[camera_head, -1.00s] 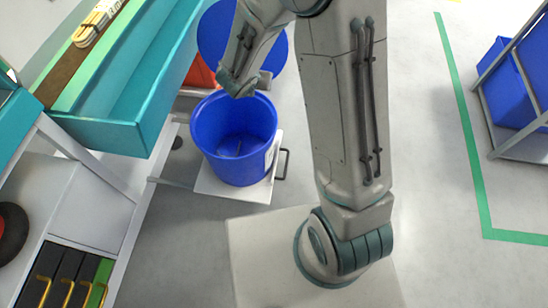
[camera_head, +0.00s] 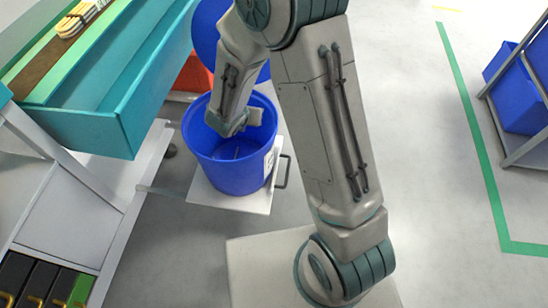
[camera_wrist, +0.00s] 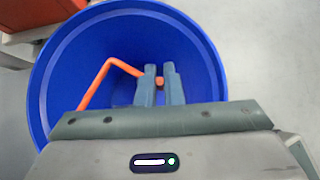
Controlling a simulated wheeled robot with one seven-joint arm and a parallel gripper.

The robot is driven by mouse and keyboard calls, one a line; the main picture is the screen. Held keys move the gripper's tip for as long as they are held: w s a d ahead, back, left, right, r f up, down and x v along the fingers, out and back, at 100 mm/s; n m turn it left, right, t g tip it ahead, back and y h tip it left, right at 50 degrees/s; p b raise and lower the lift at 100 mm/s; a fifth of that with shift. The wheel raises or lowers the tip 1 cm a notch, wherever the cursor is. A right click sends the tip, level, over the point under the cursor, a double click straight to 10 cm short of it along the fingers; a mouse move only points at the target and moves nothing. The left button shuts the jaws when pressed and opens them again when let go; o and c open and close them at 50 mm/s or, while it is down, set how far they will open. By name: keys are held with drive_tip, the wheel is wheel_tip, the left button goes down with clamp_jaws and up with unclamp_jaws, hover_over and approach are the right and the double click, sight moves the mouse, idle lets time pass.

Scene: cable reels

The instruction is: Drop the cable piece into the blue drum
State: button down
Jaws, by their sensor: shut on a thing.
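The blue drum (camera_head: 222,176) stands open on a white plate, with a white label on its side. In the wrist view its rim (camera_wrist: 45,75) surrounds my gripper (camera_wrist: 160,72). My gripper is over the drum's mouth with its fingers shut on an orange, bent cable piece (camera_wrist: 97,84). The cable piece runs left from the fingertips and then bends down toward the drum's left side in the picture. In the head view my wrist hangs at the drum's opening and hides the fingers and the cable piece. A small dark thing shows on the drum's floor.
A teal-edged bench (camera_head: 85,125) with a cable bundle (camera_head: 78,20) stands at the left. The drum's blue lid (camera_head: 207,40) and a red-orange container (camera_head: 194,75) are behind the drum. A rack with a blue bin (camera_head: 515,92) is at the right; the floor between is clear.

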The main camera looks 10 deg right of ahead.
drive_tip(key=shift+f+b, duration=0.4)
drive_tip(key=shift+f, duration=0.5)
drive_tip(key=c, duration=1.5)
unclamp_jaws()
drive_tip(key=shift+r, duration=0.1)
drive_tip(key=p+v, duration=0.4)
drive_tip(key=v, duration=0.9)
drive_tip(key=shift+s+a+r+p, duration=0.1)
drive_tip(key=shift+s+r+p, duration=0.2)
drive_tip(key=shift+p, duration=0.1)
